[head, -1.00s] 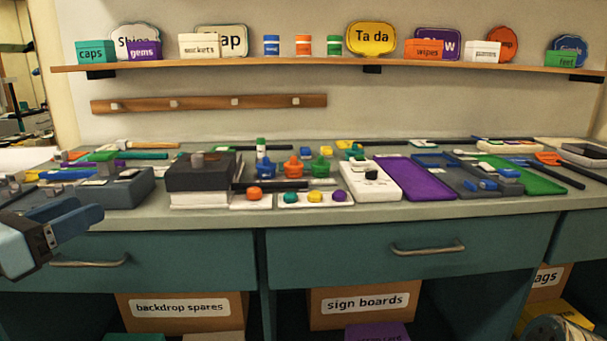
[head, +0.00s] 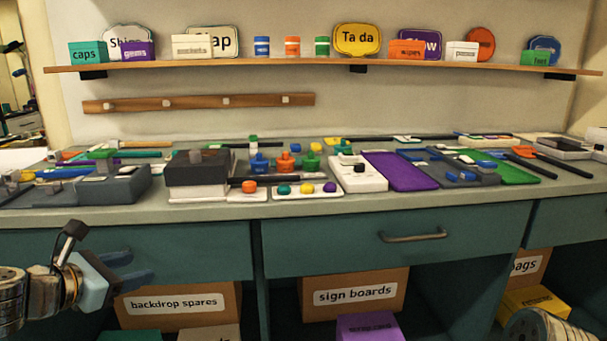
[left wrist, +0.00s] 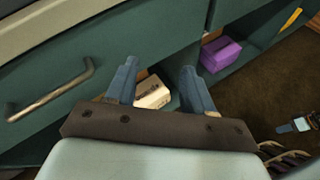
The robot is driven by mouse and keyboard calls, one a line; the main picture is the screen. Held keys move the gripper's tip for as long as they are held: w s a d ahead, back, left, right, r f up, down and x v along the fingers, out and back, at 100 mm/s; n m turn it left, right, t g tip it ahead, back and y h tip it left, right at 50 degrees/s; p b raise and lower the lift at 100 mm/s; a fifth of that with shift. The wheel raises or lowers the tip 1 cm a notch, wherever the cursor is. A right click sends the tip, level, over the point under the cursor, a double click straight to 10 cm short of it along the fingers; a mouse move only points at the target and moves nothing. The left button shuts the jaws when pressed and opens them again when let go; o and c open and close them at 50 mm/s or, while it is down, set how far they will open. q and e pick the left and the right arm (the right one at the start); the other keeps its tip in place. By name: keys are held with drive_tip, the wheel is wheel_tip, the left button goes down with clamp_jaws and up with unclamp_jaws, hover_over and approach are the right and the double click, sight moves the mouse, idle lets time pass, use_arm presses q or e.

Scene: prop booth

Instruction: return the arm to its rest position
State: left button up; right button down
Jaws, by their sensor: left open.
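My left gripper (head: 138,268) is at the lower left of the head view, in front of the teal drawer fronts and below the counter top. Its two blue fingers are apart with nothing between them. In the left wrist view the same fingers (left wrist: 157,85) stand spread, pointing toward the open shelf under the counter. Part of my right arm (head: 540,328) shows at the bottom right of the head view; its gripper is not clearly in view there.
The counter (head: 400,208) carries several props, including a purple board (head: 398,171) and a grey box (head: 110,184). A drawer handle (left wrist: 50,92) is near the left gripper. Boxes, one marked sign boards (head: 355,295), sit below. Floor shows at the wrist view's right.

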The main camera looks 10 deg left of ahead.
use_arm(q)
drive_tip(key=w+d+f+m+g, duration=0.1)
drive_tip(key=d+f+m+g, duration=0.25)
drive_tip(key=f, duration=0.75)
drive_tip(key=d+f+m+g, duration=0.2)
drive_tip(key=d+f+m, duration=0.25)
drive_tip(key=f, duration=0.55)
drive_tip(key=w+d+f+m+g, duration=0.1)
drive_tip(key=d+f+m+g, duration=0.3)
drive_tip(key=f, duration=0.7)
drive_tip(key=s+d+f+m+g, duration=0.3)
drive_tip(key=s+d+f+m, duration=1.1)
drive_tip(key=f, duration=0.4)
drive_tip(key=shift+s+m+h, duration=0.4)
drive_tip(key=shift+s+m, duration=0.25)
drive_tip(key=shift+m, duration=0.15)
drive_tip(key=shift+d, duration=0.1)
